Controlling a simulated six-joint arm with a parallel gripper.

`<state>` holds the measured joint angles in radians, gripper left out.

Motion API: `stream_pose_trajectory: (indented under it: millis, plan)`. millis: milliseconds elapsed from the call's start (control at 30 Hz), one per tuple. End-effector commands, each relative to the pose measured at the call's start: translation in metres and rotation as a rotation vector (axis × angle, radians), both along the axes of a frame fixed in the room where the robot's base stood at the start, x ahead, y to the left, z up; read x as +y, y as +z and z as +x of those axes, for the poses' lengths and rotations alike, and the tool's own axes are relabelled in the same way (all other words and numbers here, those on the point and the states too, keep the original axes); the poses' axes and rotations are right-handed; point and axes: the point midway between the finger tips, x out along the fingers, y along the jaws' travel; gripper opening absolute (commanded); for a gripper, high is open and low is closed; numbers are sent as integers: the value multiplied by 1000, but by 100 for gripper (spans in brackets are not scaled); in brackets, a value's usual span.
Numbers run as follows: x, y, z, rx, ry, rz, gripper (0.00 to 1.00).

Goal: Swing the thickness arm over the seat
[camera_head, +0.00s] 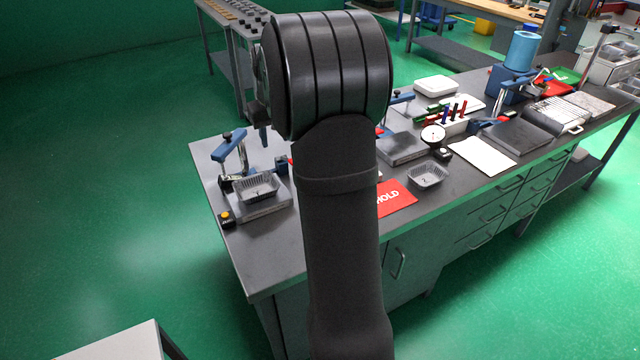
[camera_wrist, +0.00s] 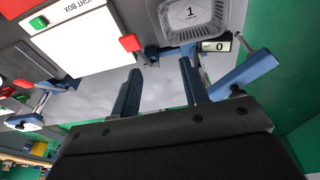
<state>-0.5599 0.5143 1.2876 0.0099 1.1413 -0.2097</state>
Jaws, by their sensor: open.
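A blue swing arm (camera_head: 232,146) on a post stands at the left end of the bench, behind a foil tray (camera_head: 257,198) on a grey plate. In the wrist view a blue arm (camera_wrist: 246,74) lies at the right, beside a display reading 0 (camera_wrist: 216,46) and a tray marked 1 (camera_wrist: 192,20). A second blue arm (camera_head: 400,98) stands over another grey plate (camera_head: 402,150). I cannot tell for sure which one is the thickness arm. My gripper (camera_wrist: 159,66) is open and empty, apart from the blue arm. My arm mostly hides it in the head view.
A light box (camera_wrist: 72,22) and red knobs show in the wrist view. The bench also holds a second tray (camera_head: 427,176), a red HOLD card (camera_head: 396,198), a dial gauge (camera_head: 433,135) and a pen rack. A small box with a yellow button (camera_head: 226,217) sits at the left edge.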

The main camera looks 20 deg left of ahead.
Motion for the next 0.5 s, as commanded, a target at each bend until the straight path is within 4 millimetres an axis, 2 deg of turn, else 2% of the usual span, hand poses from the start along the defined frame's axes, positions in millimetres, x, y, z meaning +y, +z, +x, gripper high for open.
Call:
stream_pose_trajectory:
  millis: [500]
  plan:
    - [-71, -78, 2, 93, -12, -74, 41]
